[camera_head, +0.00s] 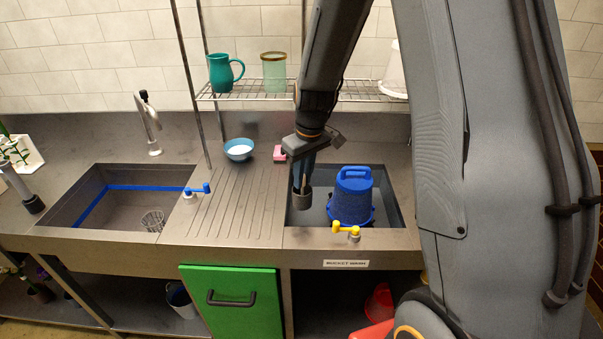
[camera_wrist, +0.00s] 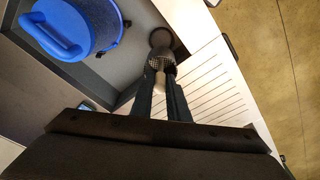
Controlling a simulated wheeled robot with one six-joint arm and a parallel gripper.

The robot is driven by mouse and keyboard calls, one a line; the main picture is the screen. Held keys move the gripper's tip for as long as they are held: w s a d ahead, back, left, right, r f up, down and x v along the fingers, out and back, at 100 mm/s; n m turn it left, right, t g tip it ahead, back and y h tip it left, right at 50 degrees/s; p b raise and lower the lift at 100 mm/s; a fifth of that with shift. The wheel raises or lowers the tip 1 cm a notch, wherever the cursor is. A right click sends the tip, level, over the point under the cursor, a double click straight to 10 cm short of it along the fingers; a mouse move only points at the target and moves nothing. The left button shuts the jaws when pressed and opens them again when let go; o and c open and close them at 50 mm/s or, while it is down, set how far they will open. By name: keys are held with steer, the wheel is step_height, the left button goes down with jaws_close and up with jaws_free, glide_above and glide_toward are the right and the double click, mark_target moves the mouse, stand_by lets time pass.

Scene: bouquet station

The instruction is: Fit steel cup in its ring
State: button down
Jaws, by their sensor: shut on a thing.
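My gripper (camera_head: 304,180) points down at the left side of the right-hand sink, left of an upturned blue bucket. A pale part shows between the fingers. The cup looks to be above the sink floor, though its exact height is unclear. I cannot make out its ring for certain.
The blue bucket (camera_head: 352,200) stands upturned in the sink, close right of my gripper. A yellow tap handle (camera_head: 346,229) is at the front edge. A ribbed drainboard (camera_head: 225,205) lies left, mostly clear. A wire basket (camera_head: 152,220) is in the left sink. A rack (camera_head: 300,90) stands behind.

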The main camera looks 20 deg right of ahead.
mark_target(305, 199)
steer(key=shift+f+b, duration=4.25)
steer(key=shift+f, duration=2.05)
steer(key=shift+f+b, duration=0.6)
steer(key=shift+f, duration=0.45)
steer(key=shift+f, duration=0.3)
steer(key=c, duration=1.6)
jaws_free()
steer(key=shift+c, duration=0.2)
steer(key=shift+s+d+r+b, duration=0.1)
steer(key=shift+s+r+b, duration=0.15)
steer(key=shift+r, duration=1.05)
steer(key=shift+s+d+r+b, duration=0.1)
steer(key=shift+r+b, duration=0.2)
steer(key=shift+r, duration=1)
steer(key=shift+s+d+r+b, duration=0.1)
steer(key=shift+s+r+b, duration=0.15)
steer(key=shift+r, duration=1.05)
